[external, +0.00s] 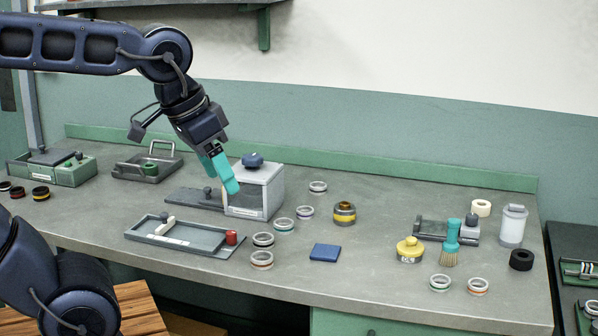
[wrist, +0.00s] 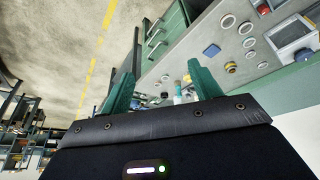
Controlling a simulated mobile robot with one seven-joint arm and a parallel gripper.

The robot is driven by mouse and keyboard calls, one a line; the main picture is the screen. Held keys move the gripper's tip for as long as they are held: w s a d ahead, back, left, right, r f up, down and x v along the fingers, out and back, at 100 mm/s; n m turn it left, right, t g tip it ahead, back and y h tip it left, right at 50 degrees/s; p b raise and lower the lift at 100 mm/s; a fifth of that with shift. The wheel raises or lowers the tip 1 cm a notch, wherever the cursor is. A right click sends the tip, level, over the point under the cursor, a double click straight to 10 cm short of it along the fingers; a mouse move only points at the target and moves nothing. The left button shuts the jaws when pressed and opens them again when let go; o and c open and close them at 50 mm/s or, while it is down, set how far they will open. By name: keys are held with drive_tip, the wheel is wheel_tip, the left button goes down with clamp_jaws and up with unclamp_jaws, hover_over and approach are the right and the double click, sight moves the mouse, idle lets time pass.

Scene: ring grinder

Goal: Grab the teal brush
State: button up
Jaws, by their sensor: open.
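The teal brush (external: 452,238) stands at the right of the bench in the external view, bristles down, in front of a small grey fixture. My gripper (external: 226,182) has teal fingers and is in the air above the left-middle of the bench, by the grey-white box, well left of the brush. In the wrist view the fingers (wrist: 163,76) are spread with nothing between them. A small teal spot there, just left of the right finger, looks like the brush (wrist: 187,78), partly hidden and too small to tell clearly.
A yellow-lidded pot (external: 410,250) is left of the brush, a white canister (external: 512,227) and black roll (external: 521,260) right. Rings (external: 440,283) lie in front. A box (external: 256,189), yellow-black jar (external: 344,213) and blue pad (external: 325,253) lie between gripper and brush.

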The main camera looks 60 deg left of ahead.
drive_tip(key=w+r+n+g, duration=0.1)
drive_tip(key=w+r+n, duration=0.3)
drive_tip(key=w, duration=1)
drive_tip(key=n+g, duration=0.3)
drive_tip(key=n, duration=0.8)
hover_over(452, 239)
drive_tip(key=a, duration=0.1)
drive_tip(key=f, duration=2.2)
drive_tip(key=shift+w+a+f, duration=0.1)
drive_tip(key=shift+w+f, duration=0.05)
drive_tip(key=shift+w, duration=0.1)
drive_tip(key=shift+w+f, duration=0.1)
drive_tip(key=shift+f, duration=0.35)
wheel_tip(452, 239, down, 10)
drive_tip(key=shift+w+f, duration=0.1)
drive_tip(key=c, duration=1.2)
